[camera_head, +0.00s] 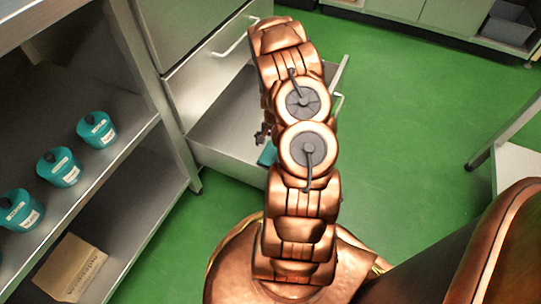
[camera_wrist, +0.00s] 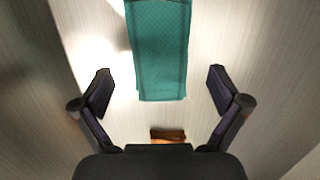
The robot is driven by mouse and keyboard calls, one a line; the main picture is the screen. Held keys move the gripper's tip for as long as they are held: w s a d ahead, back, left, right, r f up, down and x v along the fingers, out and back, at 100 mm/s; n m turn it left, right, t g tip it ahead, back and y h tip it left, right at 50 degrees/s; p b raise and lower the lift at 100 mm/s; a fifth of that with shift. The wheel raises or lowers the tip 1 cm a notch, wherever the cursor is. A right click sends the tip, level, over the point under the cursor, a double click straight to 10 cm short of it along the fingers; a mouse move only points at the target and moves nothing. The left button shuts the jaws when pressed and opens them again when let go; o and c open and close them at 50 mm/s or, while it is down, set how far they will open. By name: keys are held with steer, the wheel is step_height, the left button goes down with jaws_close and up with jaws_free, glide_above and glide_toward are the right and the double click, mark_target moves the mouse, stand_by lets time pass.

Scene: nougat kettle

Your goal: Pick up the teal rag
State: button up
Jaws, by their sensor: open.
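The teal rag (camera_wrist: 161,50) lies flat on a brushed metal surface in the wrist view, at upper middle. It is a long textured strip, and its far end is cut off by the frame's top edge. My gripper (camera_wrist: 160,82) is open, with one finger to each side of the rag's near end and a gap on both sides. In the head view a small teal corner of the rag (camera_head: 267,155) shows in the open drawer (camera_head: 225,130), and my arm hides the rest. A dark bit of my gripper shows just above it there.
A small brown object (camera_wrist: 168,135) lies close to the rag's near end, below it in the wrist view. At left, metal shelves (camera_head: 165,165) hold teal canisters (camera_head: 60,167) and a cardboard box (camera_head: 70,268). Green floor (camera_head: 410,120) is open on the right.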

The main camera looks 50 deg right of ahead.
step_height(320, 180, down, 2)
steer(key=shift+a, duration=0.15)
steer(key=shift+c, duration=0.3)
steer(key=c, duration=1.1)
steer(key=shift+r, duration=0.1)
step_height(320, 180, up, 10)
steer(key=p, duration=0.3)
steer(key=shift+s, duration=0.1)
